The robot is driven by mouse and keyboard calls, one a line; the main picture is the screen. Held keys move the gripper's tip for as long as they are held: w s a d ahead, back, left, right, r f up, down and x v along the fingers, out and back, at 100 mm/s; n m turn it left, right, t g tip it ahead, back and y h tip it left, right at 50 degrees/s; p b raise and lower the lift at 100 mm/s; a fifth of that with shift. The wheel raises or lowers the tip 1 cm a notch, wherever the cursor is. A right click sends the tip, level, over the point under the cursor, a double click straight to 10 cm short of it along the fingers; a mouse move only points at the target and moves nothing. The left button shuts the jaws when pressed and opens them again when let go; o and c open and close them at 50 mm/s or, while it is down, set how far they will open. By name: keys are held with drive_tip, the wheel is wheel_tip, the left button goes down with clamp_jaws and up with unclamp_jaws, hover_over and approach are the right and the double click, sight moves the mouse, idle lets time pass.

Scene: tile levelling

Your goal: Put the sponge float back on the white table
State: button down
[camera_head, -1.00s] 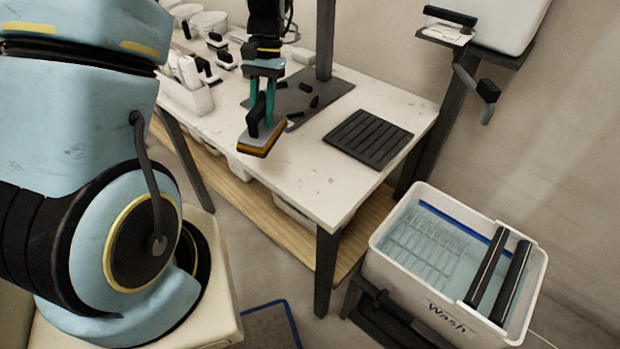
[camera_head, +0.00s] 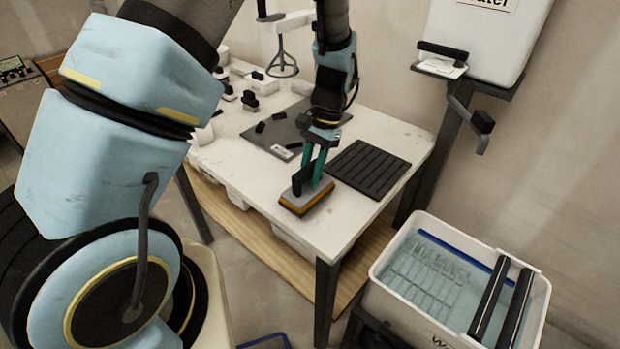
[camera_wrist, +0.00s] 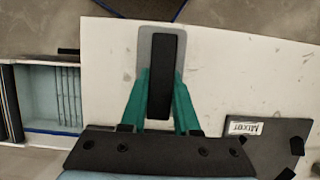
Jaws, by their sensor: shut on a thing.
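The sponge float (camera_head: 306,197) has a grey plate, an orange-brown sponge underside and a black handle. My gripper (camera_head: 312,180) is shut on its handle with teal fingers. The float is at the front part of the white table (camera_head: 352,212), with the sponge facing down. I cannot tell whether it touches the tabletop or hangs just above it. In the wrist view the float (camera_wrist: 147,48) lies between the fingertips of my gripper (camera_wrist: 160,85), over the white table (camera_wrist: 235,75).
A black ribbed mat (camera_head: 368,168) lies right of the float. A dark grey board (camera_head: 285,130) with small black pieces lies behind. A wash tub (camera_head: 455,275) with rollers stands at the right. The tabletop in front of the mat is clear.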

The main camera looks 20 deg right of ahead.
sight(308, 183)
drive_tip(key=shift+f, duration=1.15)
drive_tip(key=shift+f, duration=0.2)
drive_tip(key=c, duration=0.6)
unclamp_jaws()
drive_tip(key=shift+c, duration=0.2)
